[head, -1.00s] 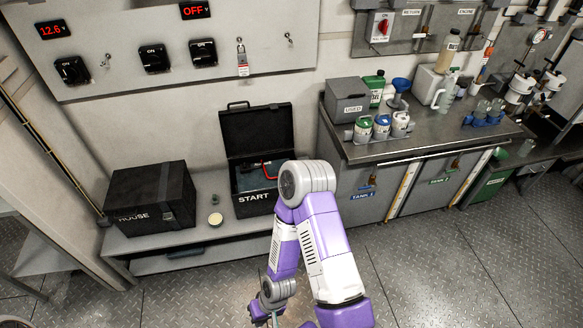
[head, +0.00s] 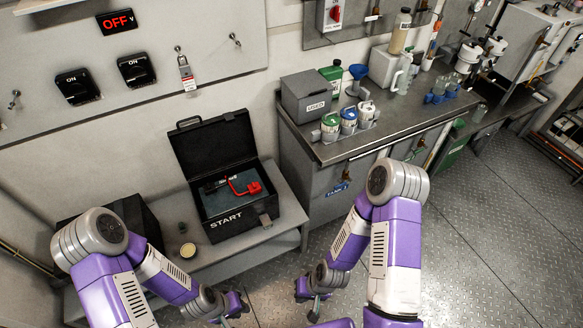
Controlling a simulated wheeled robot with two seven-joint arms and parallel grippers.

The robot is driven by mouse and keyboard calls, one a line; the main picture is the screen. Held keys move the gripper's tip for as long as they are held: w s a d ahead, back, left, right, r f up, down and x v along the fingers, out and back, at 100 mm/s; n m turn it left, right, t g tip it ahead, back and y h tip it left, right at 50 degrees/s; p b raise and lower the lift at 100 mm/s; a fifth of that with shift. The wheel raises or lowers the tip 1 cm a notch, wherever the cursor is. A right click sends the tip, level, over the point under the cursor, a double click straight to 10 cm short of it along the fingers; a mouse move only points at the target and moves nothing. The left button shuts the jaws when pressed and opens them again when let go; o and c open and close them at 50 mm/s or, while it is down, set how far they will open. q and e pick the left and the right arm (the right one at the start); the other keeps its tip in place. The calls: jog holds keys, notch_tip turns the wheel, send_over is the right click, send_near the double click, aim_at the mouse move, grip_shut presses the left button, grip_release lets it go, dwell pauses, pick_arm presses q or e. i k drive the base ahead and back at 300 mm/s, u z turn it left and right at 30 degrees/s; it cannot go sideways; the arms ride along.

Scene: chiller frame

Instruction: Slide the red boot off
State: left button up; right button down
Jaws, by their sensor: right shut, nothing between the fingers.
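The red boot (head: 254,188) sits in the open black START box (head: 225,226), toward the right side of its dark interior, with a red cable curving away to its left. A black strip lies at the cable's far end. My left gripper (head: 226,317) is low at the bottom edge, below and in front of the box, apart from the boot; its fingers are too small and cut off to read. My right gripper (head: 315,309) is shut and empty, low over the floor, to the right of and in front of the box.
The START box stands on a low grey bench (head: 284,228) with its lid (head: 213,141) raised. A small round tin (head: 187,250) is to its left. A dark box is partly hidden behind my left arm. A counter (head: 352,150) with jars stands at right. The patterned floor (head: 470,262) is open.

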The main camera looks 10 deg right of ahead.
aim_at(254, 188)
jog(key=z, duration=0.1)
jog(key=i, duration=0.75)
jog(key=u, duration=0.75)
jog(key=i, duration=0.4)
jog(key=u, duration=0.4)
